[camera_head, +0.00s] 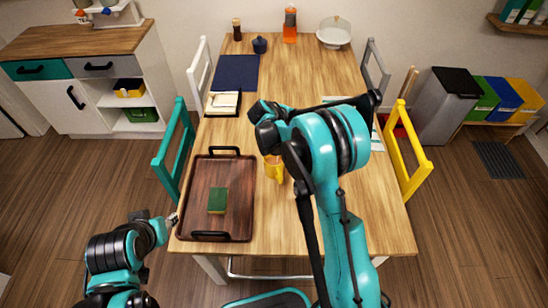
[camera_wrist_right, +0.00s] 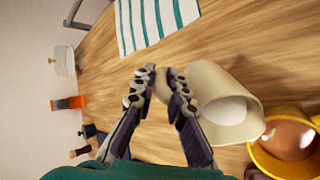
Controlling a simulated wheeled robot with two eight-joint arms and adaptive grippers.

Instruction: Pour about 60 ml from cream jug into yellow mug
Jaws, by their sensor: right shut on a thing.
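The yellow mug (camera_head: 273,170) stands on the wooden table, right of the tray, partly behind my right arm. In the right wrist view the mug (camera_wrist_right: 265,157) shows brown inside and is cut by the frame edge. The cream jug (camera_wrist_right: 205,82) is beige with white inside. My right gripper (camera_wrist_right: 158,84) is shut on it. The jug's mouth is close to the mug and it looks tilted toward it; I see no stream. My arm hides jug and right gripper in the head view. My left gripper (camera_head: 173,220) is by the tray's left edge, too small to read.
A brown tray (camera_head: 240,222) holds a green block (camera_head: 217,200). A striped cloth (camera_wrist_right: 150,22) lies near the jug. Chairs flank the table.

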